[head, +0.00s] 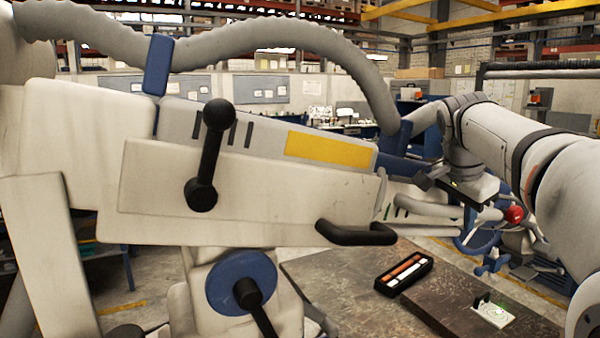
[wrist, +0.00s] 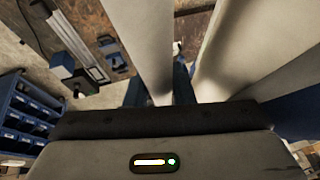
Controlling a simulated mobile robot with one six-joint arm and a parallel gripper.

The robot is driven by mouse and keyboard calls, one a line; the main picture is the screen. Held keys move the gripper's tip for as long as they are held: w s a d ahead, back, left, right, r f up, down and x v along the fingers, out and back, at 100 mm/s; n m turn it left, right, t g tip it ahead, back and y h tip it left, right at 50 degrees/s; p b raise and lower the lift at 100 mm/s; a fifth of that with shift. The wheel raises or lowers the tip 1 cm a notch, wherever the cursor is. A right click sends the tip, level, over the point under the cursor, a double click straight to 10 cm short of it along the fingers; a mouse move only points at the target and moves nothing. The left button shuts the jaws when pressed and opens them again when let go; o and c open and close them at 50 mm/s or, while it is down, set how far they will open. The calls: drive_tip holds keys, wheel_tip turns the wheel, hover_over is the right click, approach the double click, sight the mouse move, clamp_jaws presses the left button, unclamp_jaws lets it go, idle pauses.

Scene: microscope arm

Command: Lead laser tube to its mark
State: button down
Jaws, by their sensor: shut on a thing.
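A pale, rounded tube (head: 450,211) with a red end (head: 514,214) lies nearly level at the front end of the large beige jointed arm (head: 240,185); it looks like the laser tube. My gripper (head: 452,196) comes in from the right, just above and against this tube. Its fingertips are mostly hidden, but it is shut on it. In the wrist view, pale cylindrical parts (wrist: 150,45) rise close in front of my gripper.
A black tray (head: 403,273) with orange and white strips lies on the table. A black handle (head: 356,234) and a black lever (head: 205,155) stick out from the beige arm. A thick pale hose (head: 290,35) arches over it. Blue shelving with bins (wrist: 22,115) shows in the wrist view.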

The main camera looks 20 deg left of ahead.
drive_tip(key=shift+s+a, duration=0.15)
drive_tip(key=shift+a, duration=0.05)
idle(0.3)
drive_tip(key=shift+s+a+r, duration=0.25)
drive_tip(key=shift+s+a, duration=0.3)
drive_tip(key=shift+s, duration=0.05)
drive_tip(key=shift+s+a, duration=0.15)
drive_tip(key=shift+a, duration=0.05)
idle(0.4)
drive_tip(key=c, duration=0.8)
unclamp_jaws()
drive_tip(key=o, duration=0.4)
drive_tip(key=shift+s+d+r, duration=0.1)
drive_tip(key=shift+d+r, duration=0.05)
drive_tip(key=shift+c, duration=0.2)
drive_tip(key=shift+r, duration=0.1)
